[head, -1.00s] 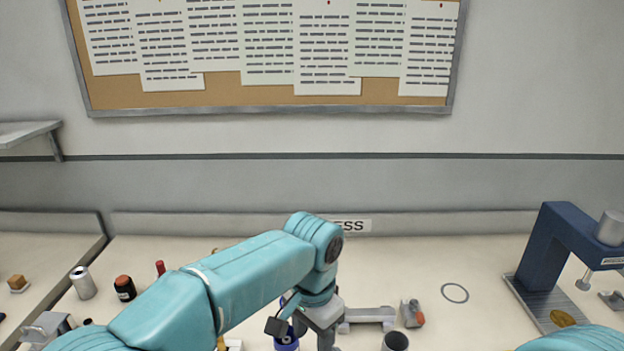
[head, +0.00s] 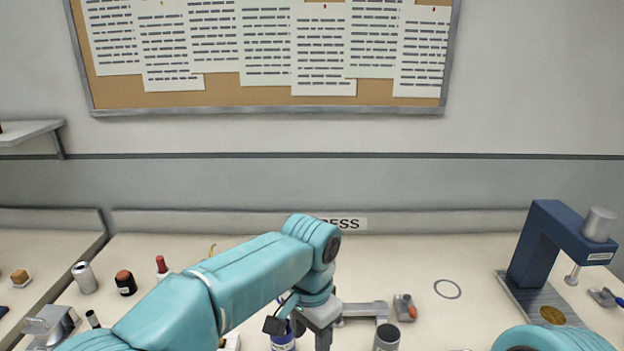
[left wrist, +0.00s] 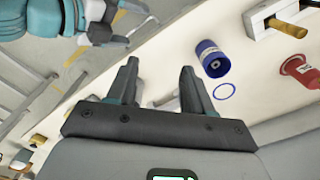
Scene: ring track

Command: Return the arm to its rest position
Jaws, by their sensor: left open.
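My left arm comes in from the left in the head view and bends down at the wrist. Its gripper (head: 323,338) is low over the bench, partly cut off by the lower edge. In the left wrist view the left gripper (left wrist: 158,85) has its two dark fingers spread apart with nothing between them. A blue canister (head: 283,343) is next to the wrist in the head view, partly hidden. A blue cylinder (left wrist: 212,58) lies beyond the right finger in the left wrist view. Only a rounded teal part of my right arm shows at the lower right.
The bench holds a blue press (head: 545,250) at right, a ring (head: 447,289), a grey cup (head: 387,338) and an orange-tipped block (head: 405,308). At left are a silver can (head: 84,277) and a dark jar (head: 125,283). The bench's back strip is mostly clear.

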